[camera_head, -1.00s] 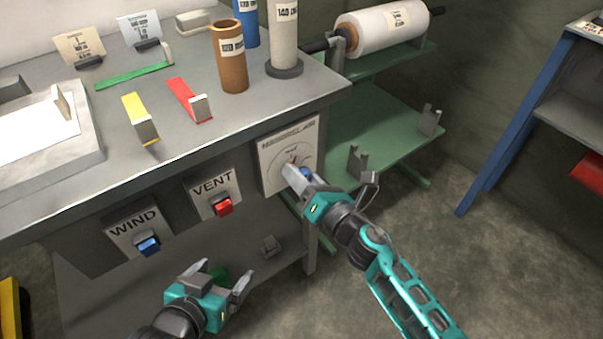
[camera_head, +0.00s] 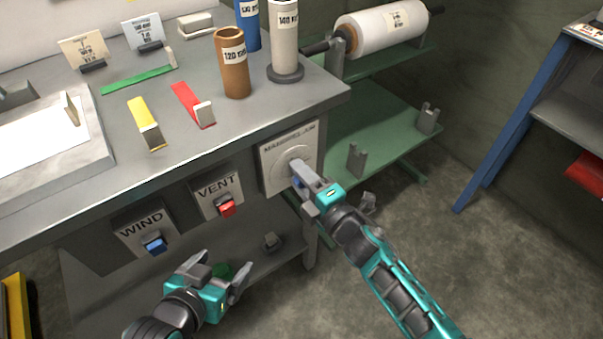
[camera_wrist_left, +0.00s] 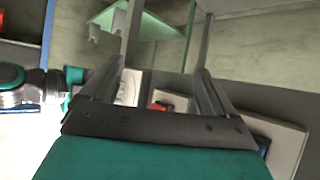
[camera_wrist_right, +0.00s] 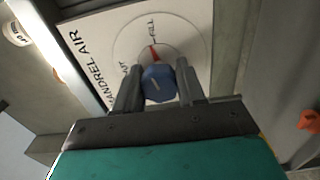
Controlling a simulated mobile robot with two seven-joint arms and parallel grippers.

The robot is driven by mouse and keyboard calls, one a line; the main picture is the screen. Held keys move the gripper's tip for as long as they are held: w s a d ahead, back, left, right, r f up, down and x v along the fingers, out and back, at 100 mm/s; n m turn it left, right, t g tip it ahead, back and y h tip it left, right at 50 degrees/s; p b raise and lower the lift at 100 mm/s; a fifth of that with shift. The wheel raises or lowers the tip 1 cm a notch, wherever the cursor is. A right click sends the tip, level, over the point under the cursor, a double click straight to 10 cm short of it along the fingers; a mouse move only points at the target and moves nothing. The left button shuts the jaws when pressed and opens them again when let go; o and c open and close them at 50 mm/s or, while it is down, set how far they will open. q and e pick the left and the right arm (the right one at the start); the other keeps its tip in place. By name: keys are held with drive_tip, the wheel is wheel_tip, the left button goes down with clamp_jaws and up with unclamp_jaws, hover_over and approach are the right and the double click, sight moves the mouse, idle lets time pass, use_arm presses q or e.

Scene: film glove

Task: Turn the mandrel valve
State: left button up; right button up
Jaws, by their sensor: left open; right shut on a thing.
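The mandrel valve is a blue knob (camera_wrist_right: 158,84) on a pale panel labelled MANDREL AIR (camera_wrist_right: 112,45), fixed to the front of the bench. A red pointer (camera_wrist_right: 154,53) shows beside the knob on the round dial. My right gripper (camera_wrist_right: 160,90) is shut on the knob, with a finger on each side. In the head view the right gripper (camera_head: 299,172) hides most of the knob. My left gripper (camera_head: 222,268) is open and empty, low in front of the bench. Its two fingers show apart in the left wrist view (camera_wrist_left: 160,85).
Left of the valve panel are a VENT panel with a red switch (camera_head: 227,208) and a WIND panel with a blue switch (camera_head: 154,244). A brown tube (camera_head: 233,65) and coloured strips lie or stand on the bench. A green stand (camera_head: 385,150) is to the right.

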drive_tip(key=shift+m, duration=0.6)
drive_tip(key=shift+m+p, duration=0.35)
drive_tip(key=shift+m, duration=0.15)
use_arm(q)
drive_tip(key=shift+s+a, duration=0.1)
drive_tip(key=shift+s, duration=0.25)
drive_tip(key=shift+w+a, duration=0.1)
use_arm(e)
drive_tip(key=o, duration=1.1)
drive_tip(key=shift+c, duration=0.2)
use_arm(q)
drive_tip(key=shift+w+r, duration=0.15)
drive_tip(key=shift+w, duration=0.05)
